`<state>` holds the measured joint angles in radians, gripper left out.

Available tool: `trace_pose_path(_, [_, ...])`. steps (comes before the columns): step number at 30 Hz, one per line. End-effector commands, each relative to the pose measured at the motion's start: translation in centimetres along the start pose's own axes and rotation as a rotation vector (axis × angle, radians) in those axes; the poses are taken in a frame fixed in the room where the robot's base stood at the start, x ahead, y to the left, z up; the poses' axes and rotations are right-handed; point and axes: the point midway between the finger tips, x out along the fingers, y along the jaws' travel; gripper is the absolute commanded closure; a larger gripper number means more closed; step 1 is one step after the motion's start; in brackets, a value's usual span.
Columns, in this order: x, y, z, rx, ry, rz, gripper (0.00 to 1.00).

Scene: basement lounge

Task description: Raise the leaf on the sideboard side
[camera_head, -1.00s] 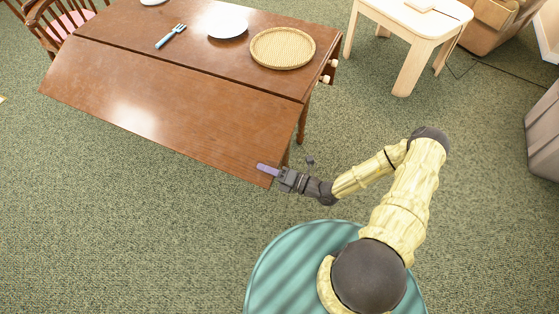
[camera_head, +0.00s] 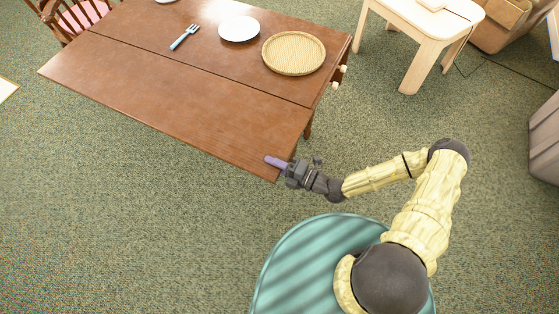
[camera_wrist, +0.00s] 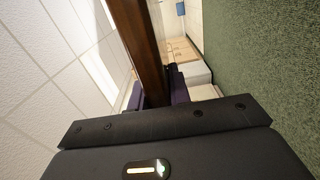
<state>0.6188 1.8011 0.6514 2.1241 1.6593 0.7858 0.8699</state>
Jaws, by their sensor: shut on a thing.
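The near leaf (camera_head: 180,100) of the brown wooden table is out, close to level with the fixed top (camera_head: 190,62), with a seam between them. I cannot tell whether it is fully flush. My gripper (camera_head: 277,162) is shut on the leaf's near right corner, its purple fingers at the edge. In the wrist view, the leaf (camera_wrist: 140,40) is a dark brown slab seen edge-on between the fingers of my gripper (camera_wrist: 157,92). The leaf's underside and any support are hidden in the head view.
On the fixed top stand a woven round tray (camera_head: 294,54), a white plate (camera_head: 239,29) and a blue-handled fork (camera_head: 185,37). A pale small table (camera_head: 425,25) stands at the upper right, a chair (camera_head: 72,18) at the upper left. The green carpet (camera_head: 120,220) in front is clear.

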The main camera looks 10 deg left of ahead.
Motion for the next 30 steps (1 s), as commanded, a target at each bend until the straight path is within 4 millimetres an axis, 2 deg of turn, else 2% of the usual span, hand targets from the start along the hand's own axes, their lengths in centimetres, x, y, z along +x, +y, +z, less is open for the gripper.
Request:
trace_pose_path(12, [0.19,0.48,-0.33,0.013,0.008,0.006,1.00])
trace_pose_path(13, [0.20,0.50,-0.33,0.013,0.008,0.006,0.79])
trace_pose_path(16, [0.18,0.50,-0.27,0.012,0.006,0.006,0.59])
trace_pose_path(30, [0.00,0.28,-0.04,0.008,0.001,0.003,0.59])
